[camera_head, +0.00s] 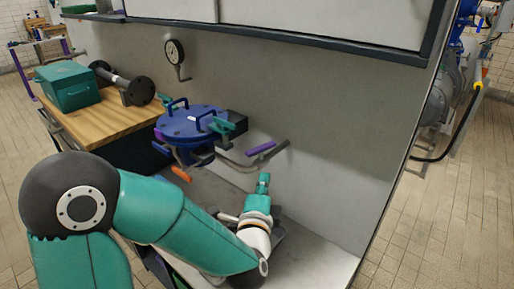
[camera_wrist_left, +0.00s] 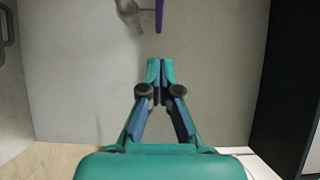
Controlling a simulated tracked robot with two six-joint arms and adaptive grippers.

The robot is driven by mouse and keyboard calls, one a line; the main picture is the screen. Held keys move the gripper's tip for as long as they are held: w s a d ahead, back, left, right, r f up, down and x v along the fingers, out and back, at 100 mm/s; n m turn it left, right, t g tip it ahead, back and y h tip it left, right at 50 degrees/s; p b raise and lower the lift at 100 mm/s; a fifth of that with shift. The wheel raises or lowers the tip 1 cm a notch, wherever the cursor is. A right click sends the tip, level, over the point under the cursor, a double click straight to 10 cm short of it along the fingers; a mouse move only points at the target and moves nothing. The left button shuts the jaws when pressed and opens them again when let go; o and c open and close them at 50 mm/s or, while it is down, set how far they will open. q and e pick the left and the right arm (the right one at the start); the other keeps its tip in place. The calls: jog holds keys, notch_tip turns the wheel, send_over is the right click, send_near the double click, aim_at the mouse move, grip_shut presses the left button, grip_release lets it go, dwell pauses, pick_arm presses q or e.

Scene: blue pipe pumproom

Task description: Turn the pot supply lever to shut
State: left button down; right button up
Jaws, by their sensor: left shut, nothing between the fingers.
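The purple lever (camera_head: 262,148) sits on a grey pipe (camera_head: 238,163) that runs from the blue pot to the wall; I take it for the pot supply lever. In the left wrist view the lever (camera_wrist_left: 159,14) shows at the top edge, partly cut off, beside the pipe end (camera_wrist_left: 127,8). My left gripper (camera_head: 263,181) is shut and empty, in front of and below the lever, apart from it. Its closed fingertips (camera_wrist_left: 160,66) point toward the wall in the wrist view. My right gripper is in neither view.
The blue pot (camera_head: 190,119) has lid handles, a teal part (camera_head: 222,125) and an orange lever (camera_head: 181,174) below. A wooden bench (camera_head: 105,120) holds a teal box (camera_head: 67,87). A gauge (camera_head: 174,52) is on the wall. The wall right of the lever is clear.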

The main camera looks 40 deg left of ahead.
aim_at(260, 152)
pick_arm(q)
jog(key=shift+w+a+f+p, duration=0.1)
jog(key=shift+w+a+p, duration=0.4)
jog(key=shift+w+a, duration=2.7)
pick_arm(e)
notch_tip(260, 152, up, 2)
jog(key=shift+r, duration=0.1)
pick_arm(q)
jog(key=shift+d, duration=0.1)
